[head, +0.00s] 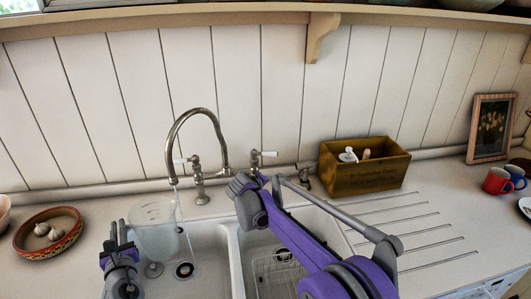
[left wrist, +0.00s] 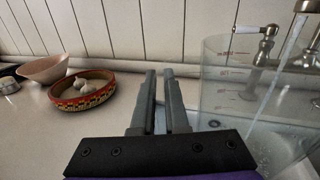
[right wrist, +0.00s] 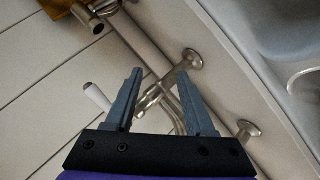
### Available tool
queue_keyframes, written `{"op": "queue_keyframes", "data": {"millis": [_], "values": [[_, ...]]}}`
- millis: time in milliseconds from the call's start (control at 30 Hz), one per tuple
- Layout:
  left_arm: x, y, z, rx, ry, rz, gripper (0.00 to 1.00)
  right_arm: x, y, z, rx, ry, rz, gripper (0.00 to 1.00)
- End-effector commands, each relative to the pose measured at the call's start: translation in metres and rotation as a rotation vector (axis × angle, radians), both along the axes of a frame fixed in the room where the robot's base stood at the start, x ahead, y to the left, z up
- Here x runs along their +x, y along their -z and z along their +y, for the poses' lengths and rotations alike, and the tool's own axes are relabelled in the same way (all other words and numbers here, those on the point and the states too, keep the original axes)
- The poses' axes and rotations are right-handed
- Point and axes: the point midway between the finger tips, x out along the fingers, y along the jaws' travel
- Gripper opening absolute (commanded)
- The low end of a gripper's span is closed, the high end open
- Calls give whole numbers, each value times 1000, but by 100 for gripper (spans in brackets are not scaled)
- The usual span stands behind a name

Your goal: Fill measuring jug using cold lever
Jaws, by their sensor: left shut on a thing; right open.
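The clear measuring jug (head: 152,232) is over the left sink basin under the curved spout (head: 192,115). A thin water stream (head: 176,196) runs from the spout down at the jug's right part. The jug also shows at the right of the left wrist view (left wrist: 235,80); its water level is hard to read. My left gripper (head: 120,232) is shut on the jug at its left side; the handle is hard to make out. Two white-handled levers, left (head: 184,160) and right (head: 264,154), flank the tap. My right gripper (head: 243,184) is open and empty near the right lever. A white lever (right wrist: 97,97) shows beside its fingers.
A patterned bowl with garlic (head: 49,232) stands left of the sink. A wooden box (head: 365,170) stands at the back right, near my right arm. A rack (head: 276,268) lies in the right basin. The ribbed drainer (head: 425,235) is clear.

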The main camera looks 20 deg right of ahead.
Motion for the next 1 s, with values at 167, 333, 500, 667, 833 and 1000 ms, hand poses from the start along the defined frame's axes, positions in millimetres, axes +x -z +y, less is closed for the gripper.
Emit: {"op": "queue_keyframes", "data": {"millis": [167, 333, 500, 667, 833, 1000], "values": [[0, 0, 0, -1, 0, 0, 0, 8, -35, -3, -348, -45, 59, 54], [0, 0, 0, 0, 0, 0, 0, 13, -67, -1, -578, -59, 81, 54], [0, 0, 0, -1, 0, 0, 0, 17, -82, 1, -678, -60, 85, 54], [0, 0, 0, 0, 0, 0, 0, 26, -81, -11, -691, -57, 87, 54], [0, 0, 0, 0, 0, 0, 0, 48, -74, -36, -690, -56, 87, 54], [0, 0, 0, 0, 0, 0, 0, 70, -66, -60, -689, -58, 86, 54]]}}
